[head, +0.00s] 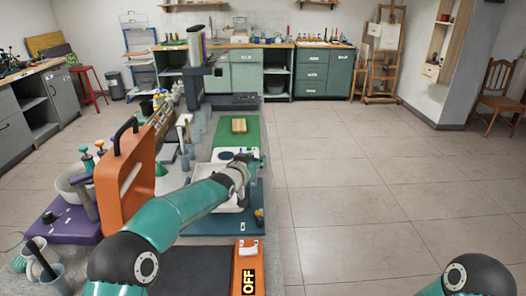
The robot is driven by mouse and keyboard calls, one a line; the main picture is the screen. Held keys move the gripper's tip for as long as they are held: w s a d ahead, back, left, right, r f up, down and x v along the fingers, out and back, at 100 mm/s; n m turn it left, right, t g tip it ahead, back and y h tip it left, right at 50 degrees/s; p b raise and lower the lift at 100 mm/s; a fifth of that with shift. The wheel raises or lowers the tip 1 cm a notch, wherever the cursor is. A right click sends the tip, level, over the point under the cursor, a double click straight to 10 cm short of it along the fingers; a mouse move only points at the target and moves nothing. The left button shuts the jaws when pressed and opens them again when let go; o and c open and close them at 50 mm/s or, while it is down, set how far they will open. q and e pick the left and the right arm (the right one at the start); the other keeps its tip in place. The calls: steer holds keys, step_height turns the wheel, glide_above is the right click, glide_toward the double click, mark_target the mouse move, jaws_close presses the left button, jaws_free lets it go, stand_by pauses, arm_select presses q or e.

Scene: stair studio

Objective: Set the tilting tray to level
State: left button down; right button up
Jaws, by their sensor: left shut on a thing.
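The tilting tray (226,204) is a shallow white tray on a dark teal base (205,228), right of the orange case in the head view. My left arm reaches across it and hides part of it. My left gripper (254,166) is at the tray's far right side, shut on part of it. The spot it holds is mostly hidden by the gripper and too small to make out. The tray's exact tilt is hard to tell. My right gripper is out of view; only part of its arm shows at the bottom right.
An orange case (126,185) with a black handle stands upright left of my left arm. A green board (239,128) with a wooden block lies beyond the tray. An orange OFF panel (248,268) is at the near edge. Open tiled floor lies to the right.

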arm_select(q)
steer(key=shift+w+r, duration=0.1)
steer(key=shift+r, duration=0.05)
steer(key=c, duration=0.9)
jaws_free()
steer(key=v, duration=1.2)
